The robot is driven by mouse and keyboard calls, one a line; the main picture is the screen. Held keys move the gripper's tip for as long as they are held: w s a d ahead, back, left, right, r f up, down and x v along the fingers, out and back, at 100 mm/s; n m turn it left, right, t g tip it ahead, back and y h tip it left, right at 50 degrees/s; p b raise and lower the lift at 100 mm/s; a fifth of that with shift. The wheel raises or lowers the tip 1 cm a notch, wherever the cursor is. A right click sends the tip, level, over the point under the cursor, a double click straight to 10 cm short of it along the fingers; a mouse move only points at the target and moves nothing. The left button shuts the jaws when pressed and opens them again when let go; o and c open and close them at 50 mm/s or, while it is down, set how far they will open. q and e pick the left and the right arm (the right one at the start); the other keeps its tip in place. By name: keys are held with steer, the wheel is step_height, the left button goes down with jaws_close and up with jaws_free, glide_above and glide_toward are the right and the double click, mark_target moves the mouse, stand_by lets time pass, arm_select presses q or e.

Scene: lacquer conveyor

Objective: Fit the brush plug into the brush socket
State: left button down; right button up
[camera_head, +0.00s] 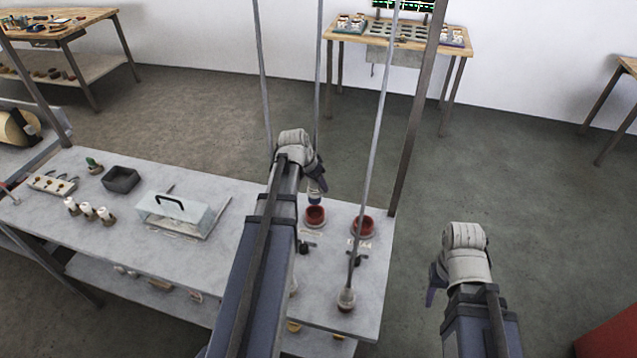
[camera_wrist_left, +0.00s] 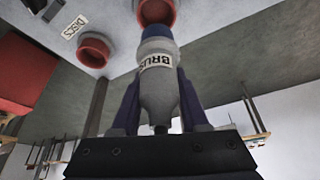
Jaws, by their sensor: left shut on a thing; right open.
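The brush plug (camera_wrist_left: 157,85) is a grey, tapered piece with a blue end and a label reading "BRUS", partly cut off. My left gripper (camera_head: 317,186) is shut on it; both fingers flank it in the left wrist view (camera_wrist_left: 157,105). Its blue end points at a red round socket (camera_wrist_left: 155,12), seemingly the brush socket, also in the head view (camera_head: 315,216). The plug is just above this socket or at its mouth; I cannot tell whether they touch. My right gripper (camera_head: 434,288) is open, off the table's right side, away from the sockets.
A second red socket (camera_wrist_left: 92,50) beside a "DISCS" label also shows in the head view (camera_head: 363,227). Thin upright rods stand around my left arm. The grey table (camera_head: 130,227) holds a clear-lidded box (camera_head: 178,214), a dark bin (camera_head: 121,179) and several white bottles.

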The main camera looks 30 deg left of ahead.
mark_target(311, 191)
arm_select(q)
steer(key=shift+f+b, duration=2.1)
steer(key=shift+f, duration=0.2)
steer(key=shift+f+b, duration=1.95)
steer(key=shift+c, duration=1.7)
jaws_free()
steer(key=shift+r, duration=0.1)
steer(key=p+v, duration=0.7)
steer(key=shift+s+r, duration=0.2)
steer(key=shift+r, duration=0.15)
steer(key=shift+f, duration=0.1)
